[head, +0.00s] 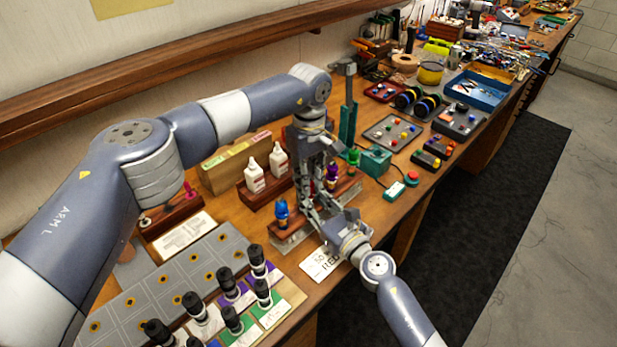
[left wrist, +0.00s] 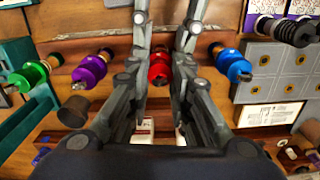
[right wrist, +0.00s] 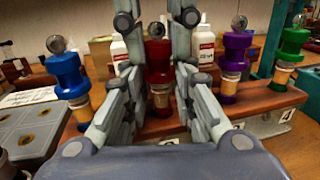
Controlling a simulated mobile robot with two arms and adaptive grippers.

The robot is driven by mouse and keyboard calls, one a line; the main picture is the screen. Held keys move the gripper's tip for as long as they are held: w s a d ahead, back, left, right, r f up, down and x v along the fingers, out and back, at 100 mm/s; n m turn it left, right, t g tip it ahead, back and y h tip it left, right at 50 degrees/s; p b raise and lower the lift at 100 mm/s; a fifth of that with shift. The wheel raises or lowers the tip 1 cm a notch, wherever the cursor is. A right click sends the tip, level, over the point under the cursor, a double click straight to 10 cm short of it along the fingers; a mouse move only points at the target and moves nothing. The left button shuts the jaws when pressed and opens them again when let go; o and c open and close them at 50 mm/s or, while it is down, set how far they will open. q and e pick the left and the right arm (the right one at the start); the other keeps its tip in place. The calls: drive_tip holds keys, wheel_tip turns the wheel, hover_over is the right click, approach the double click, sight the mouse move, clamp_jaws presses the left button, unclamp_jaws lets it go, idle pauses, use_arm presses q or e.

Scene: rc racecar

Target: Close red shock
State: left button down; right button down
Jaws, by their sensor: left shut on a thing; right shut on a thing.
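The red shock stands in the rack between the blue and purple shocks; it is hidden behind my grippers in the head view. In the right wrist view the red shock (right wrist: 158,62) is upright, with an amber lower body and a silver ball on top. My right gripper (right wrist: 156,25) has a finger on each side of it and is shut on it. In the left wrist view the red shock (left wrist: 158,70) sits between the fingers of my left gripper (left wrist: 168,18), which comes from above and is shut on it. Whether the shock is closed cannot be told.
The blue shock (head: 281,212), purple shock (head: 331,176) and green shock (head: 353,158) stand in the same rack. White bottles (head: 254,175) stand behind. Black dampers (head: 257,262) stand at front left.

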use_arm(q)
drive_tip(key=shift+w+m, duration=0.1)
drive_tip(key=shift+m, duration=0.2)
drive_tip(key=c, duration=1.4)
unclamp_jaws()
drive_tip(key=shift+o, duration=0.2)
drive_tip(key=shift+r, duration=0.1)
wheel_tip(320, 180, up, 12)
use_arm(e)
drive_tip(key=c, duration=1.2)
unclamp_jaws()
drive_tip(key=shift+c, duration=0.2)
